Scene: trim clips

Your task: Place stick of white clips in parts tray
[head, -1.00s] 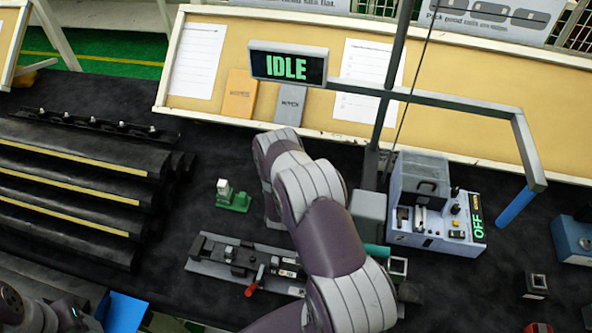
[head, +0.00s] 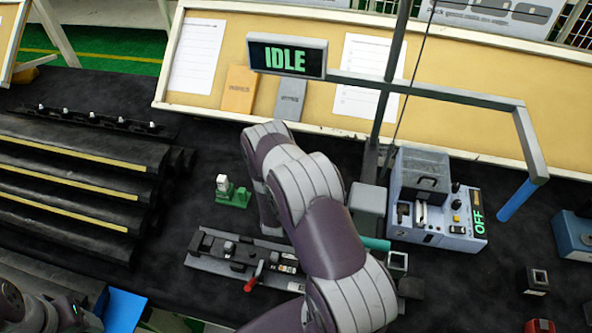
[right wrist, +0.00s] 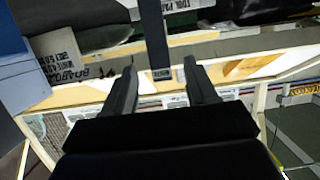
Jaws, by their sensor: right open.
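A dark strip with several small white clips (head: 95,119) lies at the back left of the table, behind the black trim pieces; I cannot tell if this is the stick of white clips. A small white piece (head: 223,183) stands on a green block (head: 236,198) left of my right arm. No parts tray can be made out for sure. My right gripper (right wrist: 160,78) is open, with nothing held between its fingers in the right wrist view; my arm hides it in the head view. Only part of my left arm shows at the lower left, not its fingertips.
Black trim pieces (head: 70,190) fill the left. A grey machine reading OFF (head: 432,210) stands to the right, beside a post carrying an IDLE sign (head: 287,59). A blue panel (head: 124,311) shows at lower left.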

